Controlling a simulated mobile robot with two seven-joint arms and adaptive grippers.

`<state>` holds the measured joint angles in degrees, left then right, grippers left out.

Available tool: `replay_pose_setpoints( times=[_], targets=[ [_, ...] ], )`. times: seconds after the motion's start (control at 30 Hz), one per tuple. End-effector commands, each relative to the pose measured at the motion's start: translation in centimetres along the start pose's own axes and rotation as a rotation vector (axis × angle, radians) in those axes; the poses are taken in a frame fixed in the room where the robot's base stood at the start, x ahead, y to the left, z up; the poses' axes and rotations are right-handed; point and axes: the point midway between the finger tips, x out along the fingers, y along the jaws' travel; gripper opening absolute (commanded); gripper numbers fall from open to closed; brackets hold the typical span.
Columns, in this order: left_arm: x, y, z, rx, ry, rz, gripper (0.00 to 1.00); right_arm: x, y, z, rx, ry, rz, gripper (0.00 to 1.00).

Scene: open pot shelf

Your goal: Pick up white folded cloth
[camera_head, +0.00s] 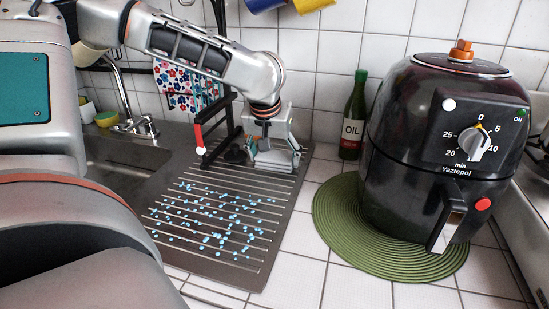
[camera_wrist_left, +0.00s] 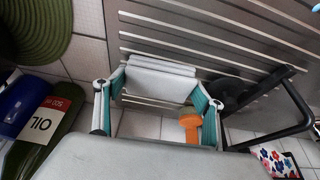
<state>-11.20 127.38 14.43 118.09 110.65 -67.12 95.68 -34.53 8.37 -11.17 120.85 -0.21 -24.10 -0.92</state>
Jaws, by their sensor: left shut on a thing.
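My left gripper (camera_head: 274,152) reaches down over the far end of the ribbed metal drainboard (camera_head: 255,262). In the left wrist view its two green-padded fingers (camera_wrist_left: 160,98) are apart, with a pale, layered slab between them, which looks like the white folded cloth (camera_wrist_left: 158,84). The fingers press on its two ends. In the head view the gripper mostly hides the cloth, and I cannot tell whether it touches the drainboard. My right gripper is not in view.
A black rack (camera_head: 222,128) stands close left of the gripper. An OIL bottle (camera_head: 354,118) and a black air fryer (camera_head: 440,140) on a green round mat (camera_head: 335,232) are to the right. Blue bits (camera_head: 215,215) litter the drainboard. The sink (camera_head: 120,165) is left; a flowered cloth (camera_head: 178,88) hangs behind.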

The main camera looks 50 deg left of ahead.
Motion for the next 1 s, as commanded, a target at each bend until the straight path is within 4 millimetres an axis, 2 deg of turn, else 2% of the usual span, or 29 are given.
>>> replay_pose_setpoints(
  times=[0.27,0.37,0.7,1.0],
  targets=[
    [-2.4,0.0,-1.1,-0.001,0.007,0.001,0.51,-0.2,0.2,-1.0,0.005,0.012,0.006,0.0],
    [-4.2,0.0,-1.8,-0.002,0.009,0.001,0.51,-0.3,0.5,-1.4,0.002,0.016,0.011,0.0],
    [-12.2,-0.1,-5.1,-0.002,0.01,0.001,0.51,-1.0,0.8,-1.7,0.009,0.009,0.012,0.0],
    [-17.0,0.0,-7.0,-0.001,0.004,0.001,0.51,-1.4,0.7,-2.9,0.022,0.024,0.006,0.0]
  ],
)
